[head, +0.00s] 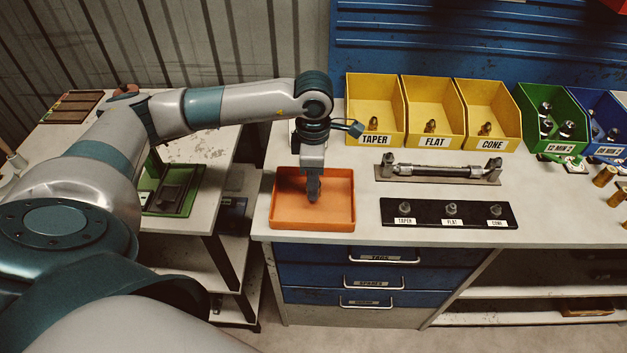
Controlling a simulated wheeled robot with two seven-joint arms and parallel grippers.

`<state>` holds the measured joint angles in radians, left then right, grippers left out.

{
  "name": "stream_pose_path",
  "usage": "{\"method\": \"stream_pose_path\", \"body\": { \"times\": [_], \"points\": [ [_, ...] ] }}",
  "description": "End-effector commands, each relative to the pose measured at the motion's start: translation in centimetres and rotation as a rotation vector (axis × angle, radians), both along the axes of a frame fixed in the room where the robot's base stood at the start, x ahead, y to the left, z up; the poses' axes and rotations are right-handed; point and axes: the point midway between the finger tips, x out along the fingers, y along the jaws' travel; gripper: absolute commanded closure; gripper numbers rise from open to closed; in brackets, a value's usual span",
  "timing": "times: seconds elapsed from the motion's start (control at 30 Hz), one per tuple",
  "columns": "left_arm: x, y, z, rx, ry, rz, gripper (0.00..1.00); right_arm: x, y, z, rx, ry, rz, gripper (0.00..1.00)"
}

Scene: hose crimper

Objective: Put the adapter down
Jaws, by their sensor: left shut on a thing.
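My left gripper (313,192) points down over the orange tray (338,222) at the left end of the workbench. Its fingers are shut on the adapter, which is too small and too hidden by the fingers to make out. I cannot tell whether it touches the tray floor. The rest of the tray looks empty. A black board (427,219) to the right of the tray holds small fittings at labels TAPER, FLAT and CONE. My right gripper is not in view.
Yellow bins (433,87) labelled TAPER, FLAT and CONE stand at the back, with a green bin (565,142) and blue bin (610,105) to their right. A hose assembly (440,171) lies in front of them. Brass pieces (604,177) stand at the far right.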

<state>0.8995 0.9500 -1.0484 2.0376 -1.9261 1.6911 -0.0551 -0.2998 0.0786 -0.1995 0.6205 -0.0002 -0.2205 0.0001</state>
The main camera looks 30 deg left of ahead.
Motion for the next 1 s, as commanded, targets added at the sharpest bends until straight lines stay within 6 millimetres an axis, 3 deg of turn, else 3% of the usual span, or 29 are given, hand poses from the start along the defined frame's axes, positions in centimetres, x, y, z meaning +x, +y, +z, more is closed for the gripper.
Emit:
{"method": "stream_pose_path", "body": {
  "times": [0.1, 0.53, 0.57, 0.63, 1.0],
  "points": [
    [0.0, 0.0, -0.9, 0.000, 0.001, -0.001, 0.95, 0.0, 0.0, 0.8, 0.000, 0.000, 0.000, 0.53],
    [0.0, 0.0, -1.6, 0.000, -0.001, -0.001, 0.95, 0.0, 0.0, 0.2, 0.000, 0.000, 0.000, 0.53],
    [0.0, 0.0, -1.5, 0.000, 0.000, -0.001, 0.66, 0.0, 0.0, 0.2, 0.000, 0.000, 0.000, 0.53],
    [0.0, 0.0, -1.4, 0.000, 0.000, -0.001, 0.49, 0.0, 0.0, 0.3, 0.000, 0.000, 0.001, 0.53],
    [0.0, 0.0, -1.3, 0.000, 0.000, -0.001, 0.49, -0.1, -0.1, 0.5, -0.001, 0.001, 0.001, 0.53]
  ]
}}
